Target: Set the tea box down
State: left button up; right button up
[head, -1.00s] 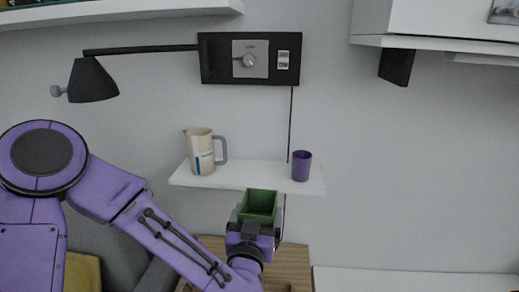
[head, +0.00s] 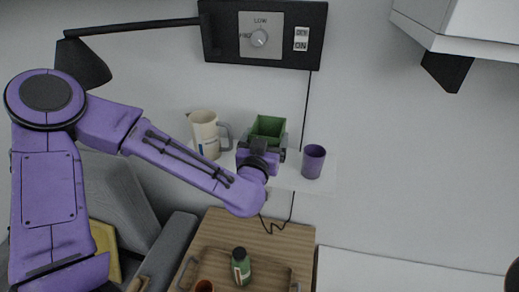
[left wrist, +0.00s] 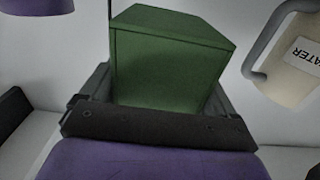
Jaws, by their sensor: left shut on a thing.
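In the left wrist view the tea box (left wrist: 165,65) fills the middle, between the dark fingers of the gripper (left wrist: 155,100). The box's underside is hidden, so I cannot tell whether it touches the shelf. My right gripper is not in view.
The cream pitcher (head: 205,137) stands close on the left, its handle toward the box. The purple cup (head: 313,161) stands close on the right. Below, a wooden table (head: 230,230) bears a tray with a green bottle (head: 241,266).

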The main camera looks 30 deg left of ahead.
aim_at(265, 132)
pick_arm(q)
jog(key=a+f, duration=0.1)
jog(key=w+f, duration=0.1)
jog(key=shift+w+a+f, duration=0.2)
jog(key=shift+a+f, duration=0.15)
jog(key=shift+a, duration=0.05)
jog(key=shift+s+a+f, duration=0.1)
jog(key=shift+a+f, duration=0.1)
jog(key=shift+a, duration=0.05)
jog(key=f, duration=0.1)
jog(key=f+p, duration=0.1)
jog(key=f, duration=0.1)
jog(key=shift+a+f+p, duration=0.1)
jog(key=shift+a+p, duration=0.2)
jog(key=shift+w+f, duration=0.25)
jog(key=shift+f, duration=0.1)
jog(key=shift+s+d, duration=0.1)
jog(key=shift+s, duration=0.05)
jog(key=shift+f, duration=0.1)
jog(key=o, duration=0.9)
